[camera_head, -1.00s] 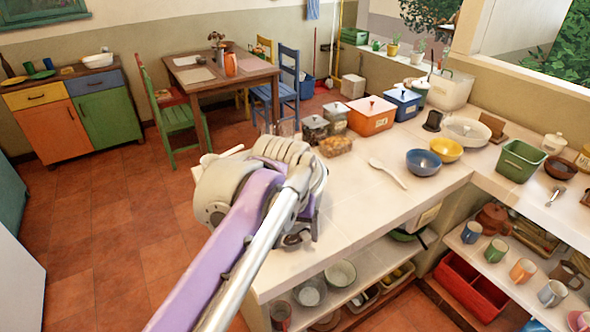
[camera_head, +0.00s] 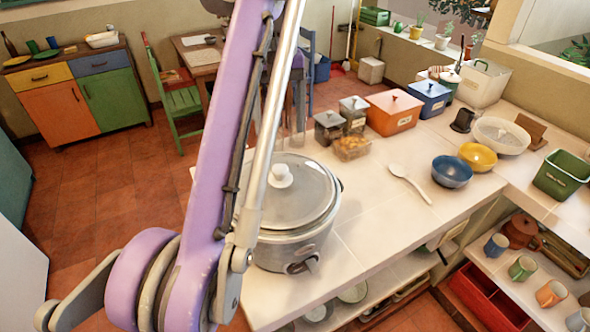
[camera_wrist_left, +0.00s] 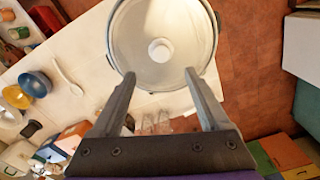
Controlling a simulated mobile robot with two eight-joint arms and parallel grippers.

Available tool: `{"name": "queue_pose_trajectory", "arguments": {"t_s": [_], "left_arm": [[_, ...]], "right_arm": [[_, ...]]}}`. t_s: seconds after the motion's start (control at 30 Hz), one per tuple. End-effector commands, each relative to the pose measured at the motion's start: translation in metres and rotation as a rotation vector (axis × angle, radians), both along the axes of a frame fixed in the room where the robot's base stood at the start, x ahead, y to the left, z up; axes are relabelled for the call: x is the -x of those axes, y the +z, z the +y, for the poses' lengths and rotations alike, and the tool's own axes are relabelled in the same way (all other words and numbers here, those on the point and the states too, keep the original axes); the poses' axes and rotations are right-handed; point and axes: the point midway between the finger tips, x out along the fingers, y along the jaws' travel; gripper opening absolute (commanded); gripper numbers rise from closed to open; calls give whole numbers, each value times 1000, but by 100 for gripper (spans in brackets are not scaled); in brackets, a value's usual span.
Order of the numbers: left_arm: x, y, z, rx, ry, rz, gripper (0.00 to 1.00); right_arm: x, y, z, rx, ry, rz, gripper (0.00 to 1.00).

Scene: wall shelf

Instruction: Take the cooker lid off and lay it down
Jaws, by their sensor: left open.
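The cooker (camera_head: 300,250) is a grey, round pot standing upright near the counter's left end. Its lid (camera_head: 312,190) sits on top, with a pale round knob (camera_head: 281,176) at its centre; my arm covers its left edge. In the left wrist view the lid (camera_wrist_left: 140,62) shows from above, and its knob (camera_wrist_left: 161,50) lies just beyond the gap between my fingertips. My left gripper (camera_wrist_left: 160,77) is open and empty, with one finger on each side of that gap. In the head view my left arm crosses in front and hides most of the hand. My right gripper is not in view.
Bare counter (camera_head: 375,225) lies right of the cooker, with a white spoon (camera_head: 408,182) and a blue bowl (camera_head: 451,171) further right. Canisters (camera_head: 328,127), a food container (camera_head: 352,147) and an orange box (camera_head: 393,111) stand behind. Clear glasses (camera_wrist_left: 155,121) show near my fingers.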

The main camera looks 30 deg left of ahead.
Motion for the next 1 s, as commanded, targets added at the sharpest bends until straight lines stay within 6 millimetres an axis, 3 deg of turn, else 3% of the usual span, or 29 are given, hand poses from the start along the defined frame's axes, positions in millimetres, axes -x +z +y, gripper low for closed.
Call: {"name": "queue_pose_trajectory", "arguments": {"t_s": [0.2, 0.47, 0.73, 1.0], "left_arm": [[0, -37, 0, -1, 0, 1, 78], [-1, -59, 0, -1, -1, -1, 78], [-4, -97, 3, -1, -1, -1, 78], [-4, -107, 3, 0, -1, -1, 78]], "right_arm": [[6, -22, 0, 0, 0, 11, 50], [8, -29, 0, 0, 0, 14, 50], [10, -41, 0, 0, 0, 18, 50], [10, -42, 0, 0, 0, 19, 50]]}}
